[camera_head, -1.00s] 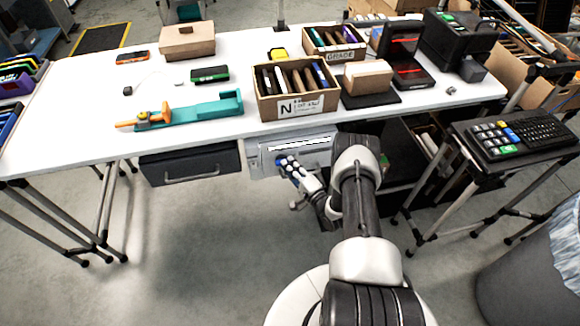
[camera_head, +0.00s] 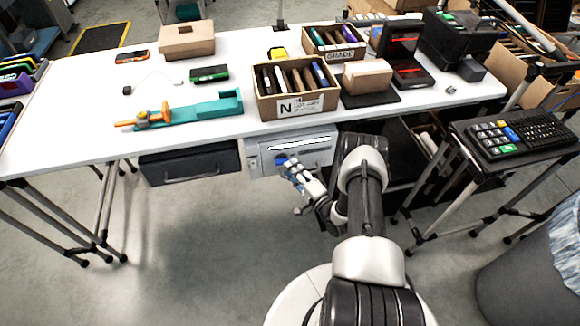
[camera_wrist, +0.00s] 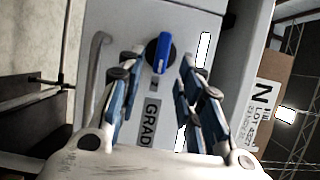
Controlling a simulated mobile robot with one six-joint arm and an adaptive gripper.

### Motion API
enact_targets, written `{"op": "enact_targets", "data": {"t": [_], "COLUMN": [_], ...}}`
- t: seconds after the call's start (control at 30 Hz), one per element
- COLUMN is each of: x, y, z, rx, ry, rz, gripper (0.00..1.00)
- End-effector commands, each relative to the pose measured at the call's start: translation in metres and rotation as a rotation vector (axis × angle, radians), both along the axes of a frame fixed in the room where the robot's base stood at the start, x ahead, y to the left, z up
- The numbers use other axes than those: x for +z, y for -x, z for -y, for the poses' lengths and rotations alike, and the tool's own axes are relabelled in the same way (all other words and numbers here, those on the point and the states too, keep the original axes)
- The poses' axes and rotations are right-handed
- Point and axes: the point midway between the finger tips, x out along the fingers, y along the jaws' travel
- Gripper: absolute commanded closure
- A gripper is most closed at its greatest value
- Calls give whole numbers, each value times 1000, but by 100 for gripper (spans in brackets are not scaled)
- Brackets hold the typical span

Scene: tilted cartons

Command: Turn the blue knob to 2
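The blue knob (camera_wrist: 161,54) sits on a dark round base on a light grey panel (camera_wrist: 190,20), upper middle in the wrist view. Its blue bar stands nearly upright in that picture, tilted slightly. A "GRAD…" label is below it. My gripper (camera_wrist: 158,75) is open, its two blue-padded fingers on either side of the knob and apart from it. No number marks can be read around the knob.
A black drawer (camera_head: 190,165) with a handle hangs left of the unit. The white table (camera_head: 60,130) edge is just above my gripper. A carton marked N (camera_head: 295,106) stands on the table above. A keypad stand (camera_head: 510,140) is to the right. Floor on the left is open.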

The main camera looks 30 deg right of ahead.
Motion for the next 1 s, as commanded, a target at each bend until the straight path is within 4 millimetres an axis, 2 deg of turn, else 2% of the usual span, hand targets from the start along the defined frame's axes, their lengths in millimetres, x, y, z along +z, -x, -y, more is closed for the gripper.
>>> {"op": "enact_targets", "data": {"t": [0.2, 0.43, 0.6, 1.0], "x": [-1, -1, -1, -1], "y": [49, 84, 93, 93], "z": [7, 11, 11, 11], "rx": [-6, -4, -2, 0], "ry": [-4, -2, -2, -1], "rz": [-2, -1, 0, 0], "gripper": [67, 67, 67, 67]}}
